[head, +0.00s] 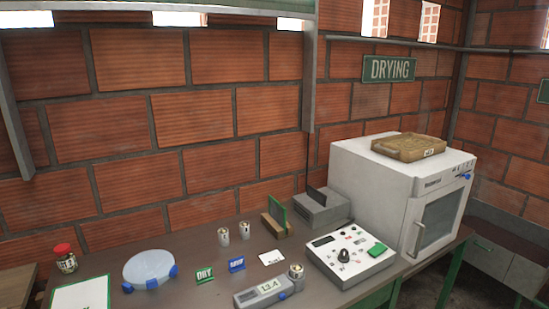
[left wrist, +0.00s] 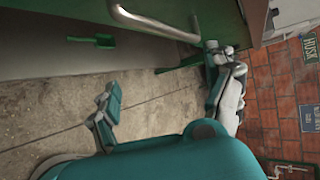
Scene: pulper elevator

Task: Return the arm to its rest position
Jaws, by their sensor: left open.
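My left gripper (left wrist: 160,78) shows in the left wrist view, with its two teal and grey fingers spread wide apart. It is open, and nothing is between the fingers. The concrete floor (left wrist: 60,125) lies behind it. The right finger overlaps the green frame below a grey metal bar handle (left wrist: 150,24); I cannot tell whether they touch. Neither arm shows in the head view. My right gripper is not in view.
In the head view, a workbench (head: 190,262) carries a white oven (head: 385,190), a control box (head: 350,255), a moisture meter (head: 262,293), metal cups and a pale round dish (head: 148,266). A brick wall (head: 235,110) stands behind. A green scoop (left wrist: 92,41) shows in the left wrist view.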

